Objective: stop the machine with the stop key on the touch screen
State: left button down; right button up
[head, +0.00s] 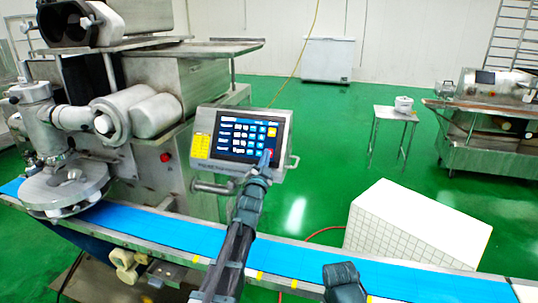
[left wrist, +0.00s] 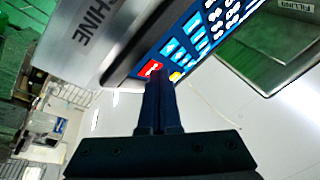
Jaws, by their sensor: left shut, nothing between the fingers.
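The touch screen (head: 240,138) is a tilted panel with a dark blue display, white and blue keys, and yellow labels at its left. My left gripper (head: 266,158) is shut and empty, its tip at the lower right of the display. In the left wrist view, the red stop key (left wrist: 150,69) sits at the display's corner with a yellow key (left wrist: 176,76) beside it. The shut fingertips (left wrist: 158,80) are right by the red key; I cannot tell if they touch it. A dark part of my right arm shows at the bottom of the head view; its jaw state is unclear.
A blue conveyor belt (head: 200,236) runs in front of the screen. The steel machine (head: 185,85) stands behind and left. A red button (head: 165,158) is on its body. A white gridded block (head: 410,235) stands right of the screen. Green floor is free behind it.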

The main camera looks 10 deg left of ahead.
pick_arm(q)
jog(key=shift+s+r, duration=0.1)
dwell(0.3)
jog(key=shift+s+r+p, duration=0.25)
jog(key=shift+s+p, duration=0.15)
jog(key=shift+s, duration=0.1)
jog(key=shift+s+r, duration=0.1)
jog(key=s+r+p, duration=0.1)
jog(key=s, duration=0.1)
jog(key=s+r+p, duration=0.1)
jog(key=s, duration=0.1)
jog(key=shift+a+r, duration=0.1)
jog(key=shift+r, duration=0.1)
dwell(0.6)
